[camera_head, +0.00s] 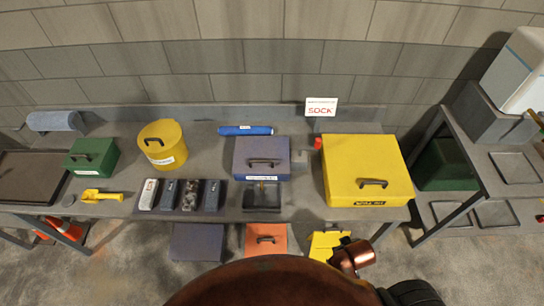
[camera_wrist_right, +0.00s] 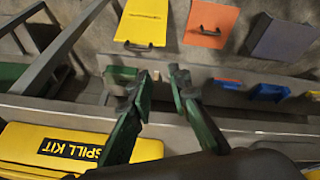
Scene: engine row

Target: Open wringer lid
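No readable label shows which lid is the wringer's. On the bench in the head view stand a green box (camera_head: 92,157), a yellow round bucket (camera_head: 162,145), a purple-grey box (camera_head: 262,157) and a large yellow box (camera_head: 366,168). All have dark handles on top and look shut. The yellow box, marked SPILL KIT, also shows in the right wrist view (camera_wrist_right: 60,148). My right gripper (camera_wrist_right: 160,82) is open and empty, its green-padded fingers apart near the bench's front edge. Only copper arm parts of mine show in the head view. My left gripper is out of view.
Below the bench are purple (camera_head: 197,242), orange (camera_head: 266,239) and yellow (camera_head: 325,245) boxes. A row of dark items (camera_head: 180,195), a yellow scoop (camera_head: 101,195), a blue roll (camera_head: 245,130) and a black tray (camera_head: 262,197) lie on the bench. Another rack (camera_head: 480,165) stands at right.

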